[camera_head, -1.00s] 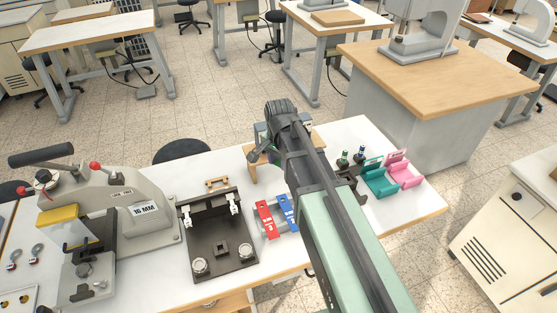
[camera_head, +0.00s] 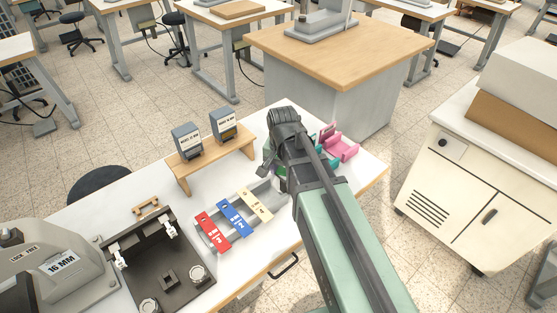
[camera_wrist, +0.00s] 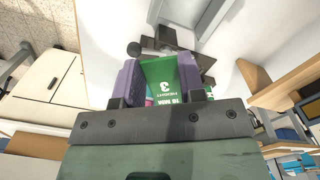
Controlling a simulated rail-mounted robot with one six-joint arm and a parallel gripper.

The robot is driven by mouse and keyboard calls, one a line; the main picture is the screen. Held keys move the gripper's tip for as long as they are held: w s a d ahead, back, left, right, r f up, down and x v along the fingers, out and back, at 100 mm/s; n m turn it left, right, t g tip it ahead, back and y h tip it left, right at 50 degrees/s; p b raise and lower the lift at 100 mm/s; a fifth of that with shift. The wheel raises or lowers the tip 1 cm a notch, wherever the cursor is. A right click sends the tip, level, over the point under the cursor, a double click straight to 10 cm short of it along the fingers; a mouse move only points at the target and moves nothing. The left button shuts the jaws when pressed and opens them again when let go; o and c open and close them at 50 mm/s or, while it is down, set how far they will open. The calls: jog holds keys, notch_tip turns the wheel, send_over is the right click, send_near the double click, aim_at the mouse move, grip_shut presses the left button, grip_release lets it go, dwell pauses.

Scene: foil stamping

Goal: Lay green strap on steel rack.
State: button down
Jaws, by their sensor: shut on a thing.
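In the head view the strap is mostly hidden by my gripper and cannot be made out clearly. The steel rack (camera_head: 266,188) is grey and lies on the white table. A red strap (camera_head: 213,231), a blue strap (camera_head: 236,217) and a cream strap (camera_head: 256,205) lie across it.
A wooden stand (camera_head: 215,160) with two grey boxes is behind the rack. A black fixture (camera_head: 165,268) and a grey press (camera_head: 50,275) stand to the left. Pink and teal holders (camera_head: 340,148) are right of my arm. A black piece (camera_wrist: 160,38) lies beyond the strap.

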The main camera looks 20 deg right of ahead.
jog(key=s+f+n, duration=0.1)
jog(key=n, duration=0.3)
jog(key=s+n+b, duration=0.1)
jog(key=s+n, duration=0.1)
jog(key=n, duration=0.2)
jog(key=s+f+n, duration=0.1)
jog(key=n, duration=0.2)
jog(key=shift+s+d+f+n+b, duration=0.1)
jog(key=shift+s+f+n+b, duration=0.2)
jog(key=shift+f+n, duration=0.1)
notch_tip(320, 180, down, 7)
jog(key=b, duration=0.6)
jog(key=shift+r+b, duration=0.15)
jog(key=shift+b, duration=0.25)
jog(key=c, duration=0.6)
grip_release()
jog(key=shift+c, duration=0.2)
jog(key=shift+r, duration=0.15)
